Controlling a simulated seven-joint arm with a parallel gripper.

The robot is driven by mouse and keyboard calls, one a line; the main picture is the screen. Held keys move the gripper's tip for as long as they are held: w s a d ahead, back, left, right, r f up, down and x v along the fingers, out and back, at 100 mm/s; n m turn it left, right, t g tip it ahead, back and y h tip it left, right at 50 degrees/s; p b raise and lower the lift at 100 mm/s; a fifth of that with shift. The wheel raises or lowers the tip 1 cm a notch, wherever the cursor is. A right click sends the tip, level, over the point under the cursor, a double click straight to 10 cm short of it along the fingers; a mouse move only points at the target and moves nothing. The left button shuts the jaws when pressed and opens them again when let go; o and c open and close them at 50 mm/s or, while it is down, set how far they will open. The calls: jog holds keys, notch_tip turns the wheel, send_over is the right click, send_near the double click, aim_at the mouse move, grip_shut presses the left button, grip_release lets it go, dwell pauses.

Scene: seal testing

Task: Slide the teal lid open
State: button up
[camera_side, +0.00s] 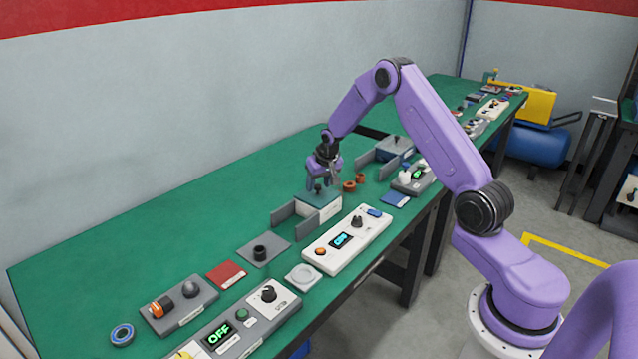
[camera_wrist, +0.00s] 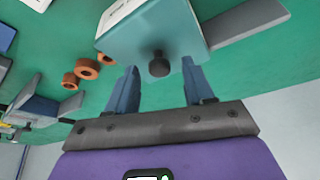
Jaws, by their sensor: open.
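The teal lid (camera_side: 322,197) lies on top of a white box (camera_side: 328,211) on the green bench, and a dark round knob (camera_side: 318,188) stands up from it. In the wrist view the lid (camera_wrist: 140,30) fills the upper middle, with the knob (camera_wrist: 158,66) near its edge closest to my gripper. My gripper (camera_side: 321,182) is over the lid, pointing down. In the wrist view the two blue-grey fingers of my gripper (camera_wrist: 160,72) stand apart, one on each side of the knob, with gaps visible. Nothing is held.
A grey rail (camera_side: 283,212) extends left from the box. Orange rings (camera_side: 349,187) lie just right of it. A white control unit (camera_side: 345,243) stands in front. A grey plate with a black post (camera_side: 264,248) lies to the left. The bench behind is clear.

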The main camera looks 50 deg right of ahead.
jog(key=shift+f, duration=0.1)
grip_shut()
jog(key=a, duration=0.9)
jog(key=shift+a, duration=0.35)
grip_release()
jog(key=v, duration=1.7)
jog(key=shift+r, duration=0.2)
